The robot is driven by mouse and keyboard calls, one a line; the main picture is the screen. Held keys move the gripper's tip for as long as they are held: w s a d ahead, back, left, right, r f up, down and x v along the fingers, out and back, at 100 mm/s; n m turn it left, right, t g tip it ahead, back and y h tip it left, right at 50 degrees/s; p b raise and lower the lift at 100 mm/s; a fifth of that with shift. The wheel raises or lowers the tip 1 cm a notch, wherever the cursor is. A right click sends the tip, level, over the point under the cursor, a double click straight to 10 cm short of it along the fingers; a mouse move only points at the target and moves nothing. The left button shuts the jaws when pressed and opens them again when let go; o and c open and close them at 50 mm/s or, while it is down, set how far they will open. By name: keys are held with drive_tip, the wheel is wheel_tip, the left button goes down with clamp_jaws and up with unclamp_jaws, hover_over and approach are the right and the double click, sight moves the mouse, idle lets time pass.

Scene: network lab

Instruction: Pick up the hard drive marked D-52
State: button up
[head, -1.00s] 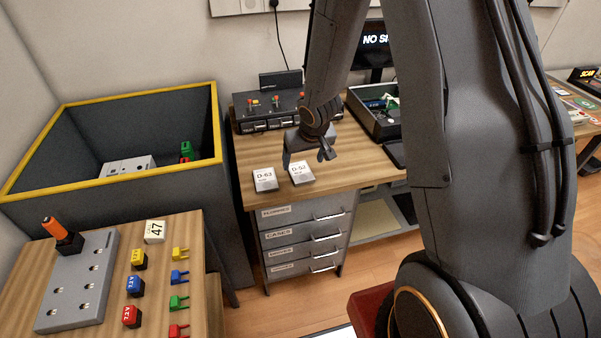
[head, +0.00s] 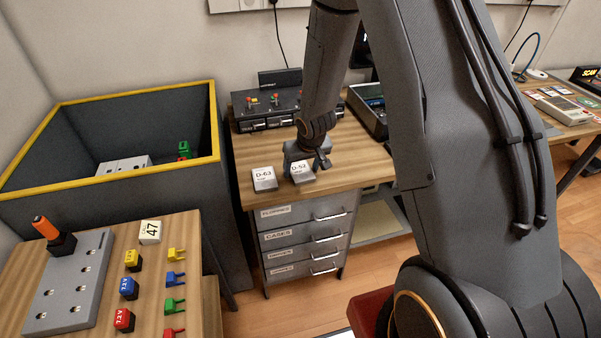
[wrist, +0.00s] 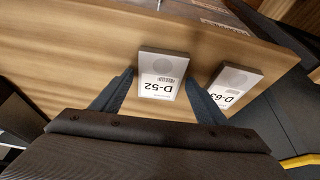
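The hard drive marked D-52 (head: 302,172) lies flat on the wooden desk near its front edge. In the wrist view the D-52 drive (wrist: 162,77) sits between the two fingers of my gripper (wrist: 160,92), with a gap on each side. My gripper (head: 307,161) is open and low over the desk at the drive. Whether the fingers touch the desk is unclear. A second drive, marked D-63 (head: 264,178), lies just left of D-52 in the head view. In the wrist view D-63 (wrist: 232,88) is close outside the right finger.
The desk (head: 353,152) carries a dark drive dock (head: 268,108) behind the drives and an open case (head: 366,106) to the right. A large yellow-rimmed bin (head: 110,180) stands left. A drawer unit (head: 302,240) is below the front edge.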

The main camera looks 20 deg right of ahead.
sight(302, 173)
drive_tip(key=c, duration=0.9)
wheel_tip(302, 173, up, 10)
drive_tip(key=p, duration=1)
drive_tip(key=shift+c, duration=0.3)
drive_tip(key=shift+f, duration=0.1)
